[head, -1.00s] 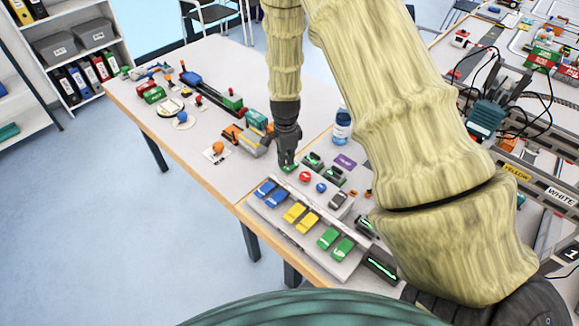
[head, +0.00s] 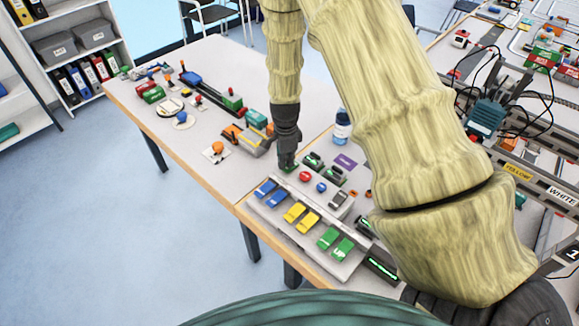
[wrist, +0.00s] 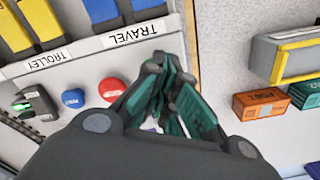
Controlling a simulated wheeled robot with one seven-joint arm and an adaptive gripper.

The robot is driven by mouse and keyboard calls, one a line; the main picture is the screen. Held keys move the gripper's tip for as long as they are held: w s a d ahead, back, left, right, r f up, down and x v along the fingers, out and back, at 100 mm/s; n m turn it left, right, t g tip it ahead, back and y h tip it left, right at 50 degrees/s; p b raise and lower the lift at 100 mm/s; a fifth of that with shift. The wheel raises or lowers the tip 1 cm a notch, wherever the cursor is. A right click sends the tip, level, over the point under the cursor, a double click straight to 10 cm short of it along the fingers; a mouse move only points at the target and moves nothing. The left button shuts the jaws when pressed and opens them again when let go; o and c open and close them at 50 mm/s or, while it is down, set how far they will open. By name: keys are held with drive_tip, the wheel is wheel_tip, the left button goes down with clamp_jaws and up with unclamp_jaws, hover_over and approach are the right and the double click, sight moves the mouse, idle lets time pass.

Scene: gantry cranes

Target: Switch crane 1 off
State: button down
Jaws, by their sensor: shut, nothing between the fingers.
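My gripper (head: 287,167) points down at the back left corner of the control panel (head: 322,262), and its fingers are shut and empty. It also shows in the wrist view (wrist: 158,70), next to the TRAVEL label. A small green part shows at the fingertips in the head view; the fingers hide most of it, and I cannot tell whether they touch it. A red button (head: 305,177) and a blue button (head: 321,187) sit to its right. A dark switch with a green light (wrist: 35,104) lies beyond the blue button in the wrist view. No crane 1 label is readable here.
Blue (head: 265,188), yellow (head: 294,213) and green (head: 328,237) rocker pairs line the panel's front. Dark units with green lights (head: 313,160) and a bottle (head: 342,126) stand behind. Model vehicles and an orange-and-grey toy (head: 250,138) lie to the left.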

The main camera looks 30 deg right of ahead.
drive_tip(key=shift+f, duration=0.6)
idle(0.6)
drive_tip(key=shift+r, duration=0.15)
drive_tip(key=shift+r+p, duration=2.35)
drive_tip(key=shift+r, duration=1)
